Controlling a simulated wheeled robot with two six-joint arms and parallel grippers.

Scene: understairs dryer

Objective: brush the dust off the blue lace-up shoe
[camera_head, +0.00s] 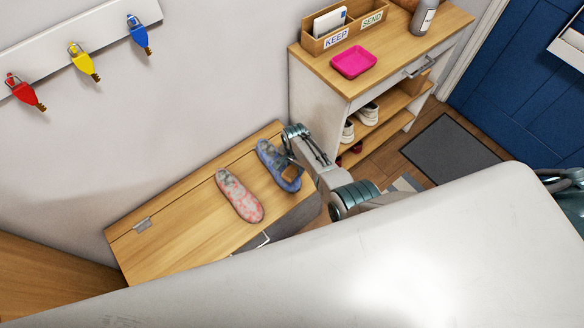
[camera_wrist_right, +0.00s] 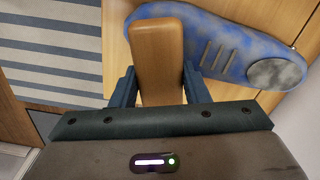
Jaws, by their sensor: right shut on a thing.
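The blue lace-up shoe (camera_head: 268,154) lies on a wooden bench top, with grey dusty patches over its blue surface. In the right wrist view the shoe (camera_wrist_right: 228,48) shows grey lace bars and a large grey patch at its right end. My right gripper (camera_wrist_right: 160,80) is shut on a brown wooden-backed brush (camera_wrist_right: 158,45). The brush is over or beside the shoe's left end in that view; I cannot tell whether it touches. In the head view the right gripper (camera_head: 292,160) is at the shoe's right side and hides part of it. My left gripper is not in view.
A dusty red shoe (camera_head: 239,195) lies left of the blue one on the bench (camera_head: 180,222). A cabinet (camera_head: 320,100) with a pink tray (camera_head: 354,62), a KEEP/SEND box (camera_head: 336,38) and a bottle (camera_head: 424,17) stands behind. The bench's left part is mostly clear.

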